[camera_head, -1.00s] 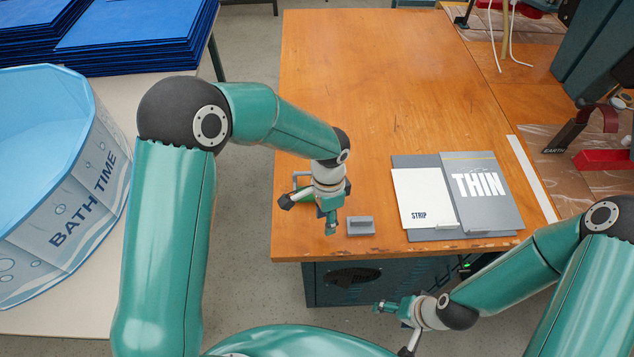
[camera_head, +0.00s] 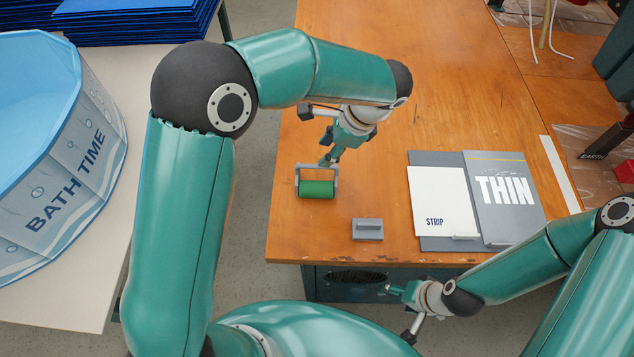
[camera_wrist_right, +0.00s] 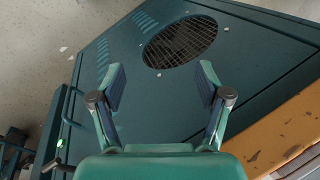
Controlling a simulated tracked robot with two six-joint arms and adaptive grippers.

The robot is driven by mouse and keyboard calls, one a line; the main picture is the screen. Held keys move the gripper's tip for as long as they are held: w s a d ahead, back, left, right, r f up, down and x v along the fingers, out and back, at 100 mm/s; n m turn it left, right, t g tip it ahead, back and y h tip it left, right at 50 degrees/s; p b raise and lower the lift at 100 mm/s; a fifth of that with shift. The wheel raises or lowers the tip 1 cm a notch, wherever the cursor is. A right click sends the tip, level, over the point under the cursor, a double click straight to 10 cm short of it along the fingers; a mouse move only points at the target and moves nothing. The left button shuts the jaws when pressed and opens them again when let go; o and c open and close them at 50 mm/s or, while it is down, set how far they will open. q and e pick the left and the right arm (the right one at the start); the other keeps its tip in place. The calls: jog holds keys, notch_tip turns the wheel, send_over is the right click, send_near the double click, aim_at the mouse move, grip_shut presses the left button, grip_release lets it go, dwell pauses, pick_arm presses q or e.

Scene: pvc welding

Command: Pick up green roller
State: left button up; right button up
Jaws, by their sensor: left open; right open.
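The green roller (camera_head: 317,188) lies on the wooden table near its left edge, in a grey frame whose handle side points away from me. My left gripper (camera_head: 326,160) is just beyond the roller in the head view, with its fingers pointing down by the far side of the grey frame. It is open, and I cannot tell whether it touches the frame. My right gripper (camera_head: 393,290) is low at the table's front edge, open and empty. In the right wrist view its two fingers (camera_wrist_right: 160,85) are spread in front of a dark teal cabinet.
A small grey block (camera_head: 367,230) sits right of the roller. Grey boards with STRIP (camera_head: 440,200) and THIN (camera_head: 503,195) lie further right. The wooden table (camera_head: 450,100) is clear behind them. A blue BATH TIME tub (camera_head: 75,180) stands on the left table.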

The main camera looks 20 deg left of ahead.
aim_at(316, 165)
pick_arm(q)
jog(key=x, duration=0.4)
jog(key=p+x, duration=0.1)
jog(key=x, duration=0.3)
jog(key=shift+s+d+f, duration=0.15)
jog(key=shift+d+f, duration=0.05)
grip_shut()
